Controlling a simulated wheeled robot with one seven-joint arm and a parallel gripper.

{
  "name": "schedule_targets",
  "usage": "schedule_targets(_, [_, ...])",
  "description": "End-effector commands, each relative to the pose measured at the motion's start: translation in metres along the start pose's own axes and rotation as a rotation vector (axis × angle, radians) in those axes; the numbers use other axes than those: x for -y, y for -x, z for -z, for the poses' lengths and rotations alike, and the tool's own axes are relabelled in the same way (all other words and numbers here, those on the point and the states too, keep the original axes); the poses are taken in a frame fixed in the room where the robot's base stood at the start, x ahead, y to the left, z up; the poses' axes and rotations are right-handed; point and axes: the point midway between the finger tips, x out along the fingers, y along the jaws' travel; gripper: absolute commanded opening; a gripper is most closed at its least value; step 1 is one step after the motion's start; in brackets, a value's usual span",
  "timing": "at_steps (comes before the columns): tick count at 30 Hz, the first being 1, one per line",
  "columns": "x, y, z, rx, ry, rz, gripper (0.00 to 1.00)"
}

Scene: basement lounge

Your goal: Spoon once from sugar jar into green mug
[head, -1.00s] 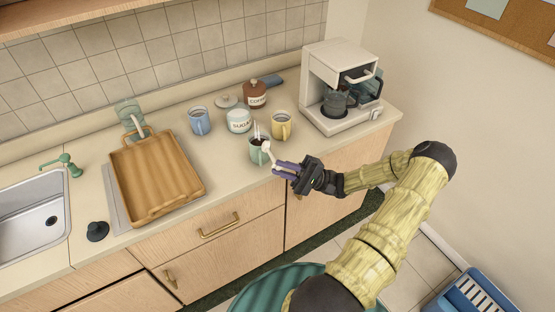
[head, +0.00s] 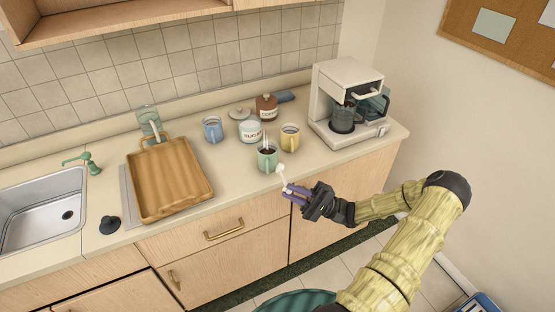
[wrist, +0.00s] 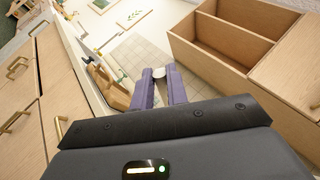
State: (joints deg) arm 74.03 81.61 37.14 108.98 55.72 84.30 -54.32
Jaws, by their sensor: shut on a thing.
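The green mug (head: 267,163) stands near the counter's front edge with dark liquid and faint steam in it. The white sugar jar (head: 250,132) stands open behind it. My gripper (head: 291,192) is shut on a pale spoon (head: 281,170), in front and to the right of the green mug. The spoon's head is up near the mug's right side, outside its opening; I cannot tell whether they touch. In the wrist view, the purple fingers hold the spoon (wrist: 158,73), seen as a small whitish round shape. Whether the spoon carries sugar is too small to tell.
A yellow mug (head: 290,138) and a blue mug (head: 213,130) flank the sugar jar. A loose lid (head: 240,114) and brown coffee jar (head: 266,108) are behind. A coffee machine (head: 346,103) stands right; a wooden tray (head: 170,181) and sink (head: 48,205) are left.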

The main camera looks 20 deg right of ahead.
Motion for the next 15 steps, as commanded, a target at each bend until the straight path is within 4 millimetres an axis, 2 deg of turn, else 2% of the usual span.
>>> schedule_targets(10, [-0.036,-0.016,0.015,-0.123,0.065,0.047,0.0])
schedule_targets(15, [-0.068,-0.026,0.025,-0.221,0.118,0.083,0.0])
